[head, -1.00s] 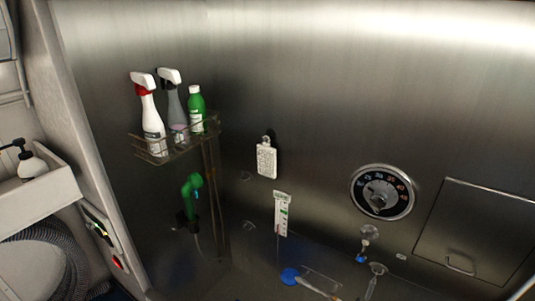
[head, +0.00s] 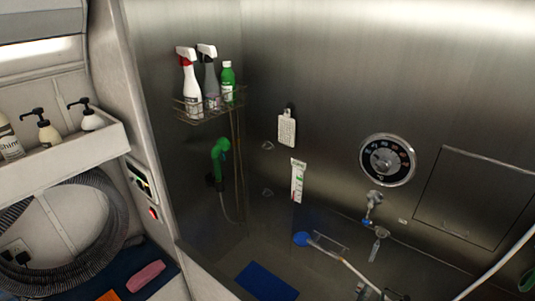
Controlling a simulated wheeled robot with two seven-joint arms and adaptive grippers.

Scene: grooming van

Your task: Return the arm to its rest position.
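Neither arm shows clearly in the head view. Small dark and metallic parts at the bottom edge, right of the middle, may be the tip of my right gripper (head: 376,291). They are too small and cut off to show whether the fingers are open or shut, or whether they touch the pale handle beside them. My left gripper is not in view.
A steel-walled tub holds a blue mat (head: 266,282) and a blue-headed tool (head: 302,239) with a pale handle. A wire shelf (head: 205,112) with bottles, a green sprayer (head: 219,150) and a dial (head: 387,160) are on the walls. A white shelf (head: 60,165) with pump bottles stands left.

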